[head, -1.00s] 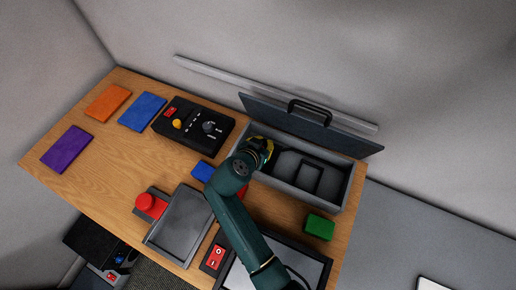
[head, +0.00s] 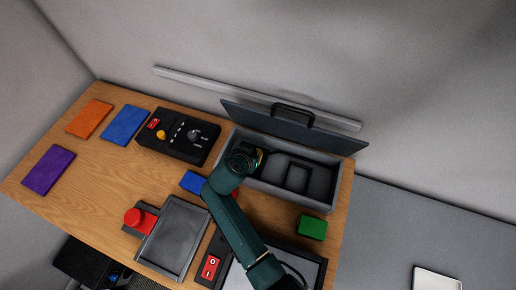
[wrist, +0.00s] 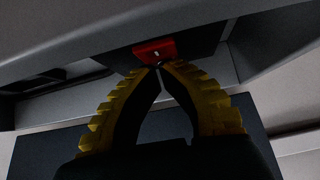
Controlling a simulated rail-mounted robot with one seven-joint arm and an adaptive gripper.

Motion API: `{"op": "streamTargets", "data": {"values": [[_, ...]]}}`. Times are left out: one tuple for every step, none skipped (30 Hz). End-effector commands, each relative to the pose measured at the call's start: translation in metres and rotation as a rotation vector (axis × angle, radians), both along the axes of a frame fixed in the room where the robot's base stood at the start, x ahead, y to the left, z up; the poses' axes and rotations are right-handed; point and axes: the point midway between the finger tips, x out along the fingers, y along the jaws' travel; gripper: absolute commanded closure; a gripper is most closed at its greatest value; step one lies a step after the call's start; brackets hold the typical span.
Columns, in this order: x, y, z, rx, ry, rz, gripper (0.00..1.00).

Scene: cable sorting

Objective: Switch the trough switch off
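A red rocker switch (wrist: 153,50) with a small white mark sits on a dark plate in the wrist view. My gripper (wrist: 158,67) has its yellow-ridged fingers together at the tips, just below the red rocker in the picture. I cannot tell whether the tips touch it. In the head view the grey trough (head: 325,207) stands at the back right with its dark lid (head: 345,143) raised. My gripper (head: 257,157) is at the trough's left end, and my wrist hides most of it. A sliver of red (head: 235,194) shows beside my arm.
A black control box (head: 205,150) with a red switch and knobs is left of the trough. A small red switch (head: 210,268), a grey tray (head: 175,235), a red button (head: 133,217) and a green block (head: 312,227) are in front. Coloured pads lie at the left.

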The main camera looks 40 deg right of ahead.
Motion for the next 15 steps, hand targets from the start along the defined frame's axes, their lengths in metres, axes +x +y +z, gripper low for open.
{"op": "streamTargets", "data": {"values": [[-0.001,-0.001,0.0,0.001,0.001,-0.004,1.0],[-0.001,-0.001,-0.001,-0.001,0.001,-0.003,1.0],[-0.001,-0.001,0.0,-0.001,0.0,-0.002,1.0],[-0.001,-0.001,0.0,-0.001,0.0,-0.002,1.0],[-0.001,-0.001,0.0,-0.001,0.0,-0.002,1.0],[-0.001,-0.001,0.0,-0.001,0.0,-0.002,1.0],[-0.001,-0.001,0.0,-0.001,0.0,-0.002,1.0],[-0.001,0.0,0.0,-0.002,0.0,-0.001,1.0],[-0.002,0.001,0.001,-0.002,0.0,-0.001,1.0],[-0.002,0.002,0.001,-0.002,0.0,-0.001,1.0],[-0.003,0.003,0.002,-0.002,0.0,-0.001,1.0],[-0.003,0.005,0.003,-0.003,-0.001,-0.001,1.0],[-0.004,0.006,0.004,-0.003,-0.001,-0.001,1.0],[-0.004,0.007,0.004,-0.003,-0.001,-0.001,1.0],[-0.005,0.009,0.004,-0.003,0.0,-0.001,1.0]]}}
